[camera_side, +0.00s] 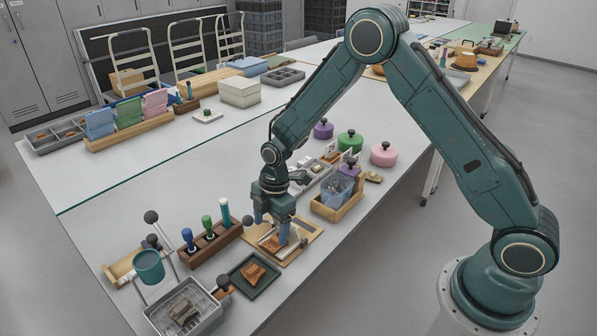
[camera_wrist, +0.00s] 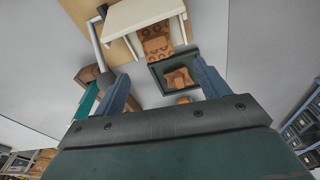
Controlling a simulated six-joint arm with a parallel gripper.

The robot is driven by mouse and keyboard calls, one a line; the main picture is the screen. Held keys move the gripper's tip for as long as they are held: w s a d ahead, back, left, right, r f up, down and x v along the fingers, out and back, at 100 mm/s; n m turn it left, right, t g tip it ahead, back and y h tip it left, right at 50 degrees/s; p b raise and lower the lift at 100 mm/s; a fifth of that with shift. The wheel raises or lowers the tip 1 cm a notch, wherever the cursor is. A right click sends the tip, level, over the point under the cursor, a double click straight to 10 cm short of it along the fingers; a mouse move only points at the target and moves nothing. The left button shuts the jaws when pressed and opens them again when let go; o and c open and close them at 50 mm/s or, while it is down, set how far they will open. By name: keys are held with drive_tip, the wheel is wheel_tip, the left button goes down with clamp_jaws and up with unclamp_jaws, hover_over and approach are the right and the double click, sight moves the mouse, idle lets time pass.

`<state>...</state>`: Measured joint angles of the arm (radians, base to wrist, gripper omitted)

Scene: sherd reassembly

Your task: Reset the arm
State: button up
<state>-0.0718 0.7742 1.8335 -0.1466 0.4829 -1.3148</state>
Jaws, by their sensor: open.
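My gripper (camera_side: 272,230) points down over a wooden board (camera_side: 308,236) near the front edge of the table. Its two blue-grey fingers are apart. In the wrist view, the fingers of my gripper (camera_wrist: 162,72) are spread and I see nothing held between them. A brown patterned sherd (camera_wrist: 156,46) shows beyond the fingers, partly covered by a cream block (camera_wrist: 142,14). A terracotta sherd (camera_side: 254,272) lies on a dark green square tray (camera_side: 238,281), in front of the board; this sherd also shows in the wrist view (camera_wrist: 178,77).
A wooden rack (camera_side: 212,245) of colored-handled tools stands left of my gripper. A grey metal bin (camera_side: 205,322) and a teal cup (camera_side: 149,267) are at front left. The table's left middle is clear.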

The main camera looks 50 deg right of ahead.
drive_tip(key=s+d+r+m+t, duration=0.15)
drive_tip(key=s+r+m, duration=0.3)
drive_tip(key=r, duration=0.65)
drive_tip(key=s+d+r+m+t, duration=0.1)
drive_tip(key=s+d+r+m, duration=0.3)
drive_tip(key=r, duration=0.7)
drive_tip(key=s+r+m+t, duration=0.1)
drive_tip(key=s+r+m, duration=0.2)
drive_tip(key=s, duration=0.7)
drive_tip(key=s+d+r+m+t+h, duration=0.1)
drive_tip(key=s+r+m, duration=0.3)
drive_tip(key=s, duration=0.6)
drive_tip(key=shift+s+d+r+m+t+h, duration=0.25)
drive_tip(key=shift+m+t+h, duration=0.1)
drive_tip(key=shift+m, duration=0.3)
